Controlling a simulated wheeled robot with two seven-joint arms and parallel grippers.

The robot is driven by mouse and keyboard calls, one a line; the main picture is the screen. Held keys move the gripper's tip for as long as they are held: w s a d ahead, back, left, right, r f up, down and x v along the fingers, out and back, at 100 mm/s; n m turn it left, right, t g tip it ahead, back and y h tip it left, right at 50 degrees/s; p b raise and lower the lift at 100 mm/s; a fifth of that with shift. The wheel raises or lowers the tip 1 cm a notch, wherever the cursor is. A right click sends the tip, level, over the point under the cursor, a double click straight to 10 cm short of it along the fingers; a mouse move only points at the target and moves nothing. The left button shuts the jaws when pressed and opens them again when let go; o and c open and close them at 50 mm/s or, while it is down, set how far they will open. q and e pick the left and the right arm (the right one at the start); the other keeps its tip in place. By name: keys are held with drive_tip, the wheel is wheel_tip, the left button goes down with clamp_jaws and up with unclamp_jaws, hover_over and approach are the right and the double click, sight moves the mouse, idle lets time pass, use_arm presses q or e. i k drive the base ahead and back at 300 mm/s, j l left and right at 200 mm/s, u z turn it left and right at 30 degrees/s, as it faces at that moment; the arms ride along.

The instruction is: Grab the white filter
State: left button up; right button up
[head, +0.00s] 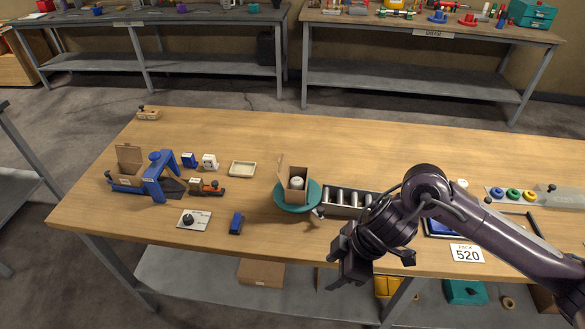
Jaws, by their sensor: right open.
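A round white piece (297,183) sits in an open cardboard box on a teal round stand; it may be the white filter, but it is too small to be sure. Another small white block (210,161) with a dark round mark stands further left beside a blue block. A third whitish round piece (461,184) shows behind my right arm. My right gripper (340,268) is open and empty over the table's front edge, below and right of the cardboard box and apart from it. My left gripper is out of view.
The teal stand (273,194) has a metal rack (349,197) of grey cylinders to its right. A blue clamp-like fixture (158,176) stands at left. A "PACK 520" card (467,253) lies at the front right.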

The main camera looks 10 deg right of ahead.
sight(296, 183)
drive_tip(key=i, duration=1.05)
